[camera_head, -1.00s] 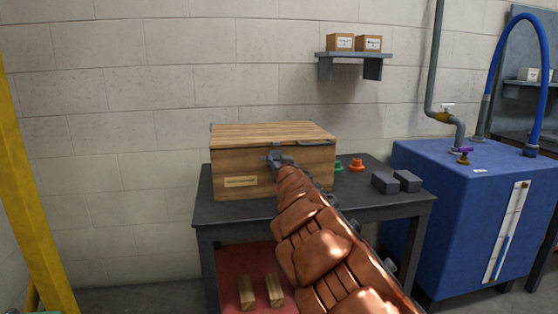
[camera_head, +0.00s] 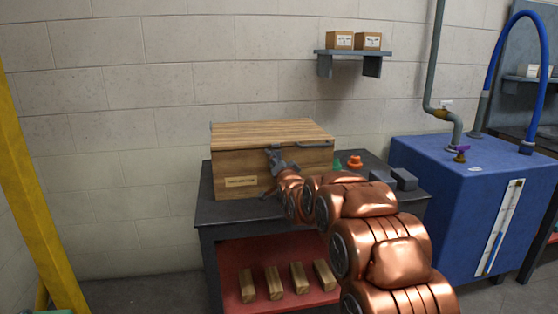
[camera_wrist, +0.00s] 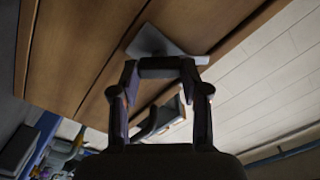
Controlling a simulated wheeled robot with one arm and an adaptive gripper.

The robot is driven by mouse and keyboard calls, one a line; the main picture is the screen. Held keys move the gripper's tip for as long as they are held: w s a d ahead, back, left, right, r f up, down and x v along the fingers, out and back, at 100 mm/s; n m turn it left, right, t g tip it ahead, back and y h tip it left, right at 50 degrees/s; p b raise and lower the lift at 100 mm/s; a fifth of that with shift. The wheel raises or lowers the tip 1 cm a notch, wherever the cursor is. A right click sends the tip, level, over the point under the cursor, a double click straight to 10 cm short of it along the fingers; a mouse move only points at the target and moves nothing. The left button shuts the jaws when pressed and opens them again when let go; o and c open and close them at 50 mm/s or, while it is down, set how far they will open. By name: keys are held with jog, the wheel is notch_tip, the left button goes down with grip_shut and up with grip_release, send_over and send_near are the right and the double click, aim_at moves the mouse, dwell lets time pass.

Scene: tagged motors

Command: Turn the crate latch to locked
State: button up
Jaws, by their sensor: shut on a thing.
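The wooden crate (camera_head: 240,163) sits on the dark workbench, lid closed, with a small label on its front. Its latch is a grey metal piece at the top of the crate's front; a pale plate of the latch (camera_wrist: 155,42) shows in the wrist view just beyond the fingertips. My gripper (camera_head: 277,160) is at the latch on the crate front; in the wrist view my gripper (camera_wrist: 160,68) has its fingers closed in on the latch handle. The fingers hide much of the handle, and I cannot read its exact angle.
The workbench (camera_head: 225,214) has green (camera_head: 337,164) and orange (camera_head: 355,161) knobs and dark blocks (camera_head: 404,179) right of the crate. Several wooden blocks lie on the red lower shelf (camera_head: 232,265). A blue tank (camera_head: 450,190) stands at the right.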

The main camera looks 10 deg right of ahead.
jog(key=shift+d+f+m+b, duration=0.1)
jog(key=shift+m+b, duration=0.9)
jog(key=shift+m, duration=1.1)
jog(key=shift+d+f+m+b, duration=0.1)
jog(key=shift+m+b, duration=0.9)
jog(key=shift+m, duration=1.1)
jog(key=shift+r, duration=0.1)
jog(key=o, duration=1.1)
jog(key=shift+a, duration=0.1)
jog(key=shift+o, duration=0.2)
jog(key=shift+s, duration=0.15)
jog(key=s, duration=1.1)
jog(key=shift+s, duration=0.35)
